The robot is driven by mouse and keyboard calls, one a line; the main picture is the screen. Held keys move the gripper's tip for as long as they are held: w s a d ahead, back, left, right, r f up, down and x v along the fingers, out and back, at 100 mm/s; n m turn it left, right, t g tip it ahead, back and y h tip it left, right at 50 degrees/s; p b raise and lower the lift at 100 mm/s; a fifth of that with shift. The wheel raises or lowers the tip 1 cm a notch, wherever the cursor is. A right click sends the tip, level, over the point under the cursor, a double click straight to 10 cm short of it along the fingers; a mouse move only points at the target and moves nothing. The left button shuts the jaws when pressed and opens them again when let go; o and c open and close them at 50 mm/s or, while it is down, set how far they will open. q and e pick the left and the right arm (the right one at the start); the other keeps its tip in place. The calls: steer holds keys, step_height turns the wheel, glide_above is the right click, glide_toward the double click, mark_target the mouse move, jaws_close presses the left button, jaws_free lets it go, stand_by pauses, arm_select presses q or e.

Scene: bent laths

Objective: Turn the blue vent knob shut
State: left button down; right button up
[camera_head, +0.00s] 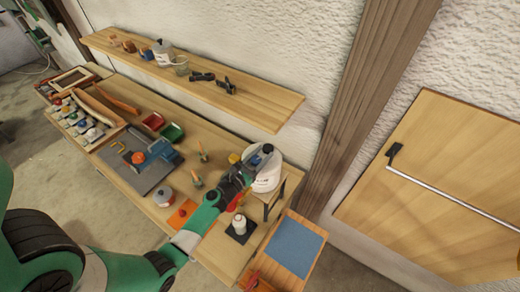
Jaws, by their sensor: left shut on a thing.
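A white rounded vessel (268,179) stands near the right end of the workbench. The small blue vent knob (268,148) shows on its top, partly covered by the gripper. My left arm reaches in from the lower left. My left gripper (259,158) is over the top of the vessel and is shut at the blue knob. The fingertips are small and dark, so the exact contact and the knob's angle are hard to see. My right gripper is not in view.
A yellow knob (234,158) is just left of the vessel. A white bottle (239,223) on a dark pad and an orange board (182,214) lie near the arm. A wall shelf (255,104) hangs behind. A blue-topped board (294,246) is at the front right.

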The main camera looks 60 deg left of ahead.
arm_select(q)
steer(key=m+h, duration=0.1)
steer(key=h, duration=0.1)
steer(key=m+t+h, duration=0.1)
steer(key=shift+w+d+m+h, duration=0.1)
steer(key=shift+d+m+h, duration=0.1)
steer(key=shift+m+h, duration=0.15)
steer(key=shift+d+m+t+h, duration=0.25)
steer(key=shift+m+h, duration=0.4)
steer(key=shift+h, duration=0.4)
steer(key=shift+d+m+t+h, duration=0.2)
steer(key=shift+m+h, duration=0.4)
steer(key=shift+h, duration=0.4)
steer(key=shift+c, duration=1.8)
jaws_free()
steer(key=shift+w, duration=0.1)
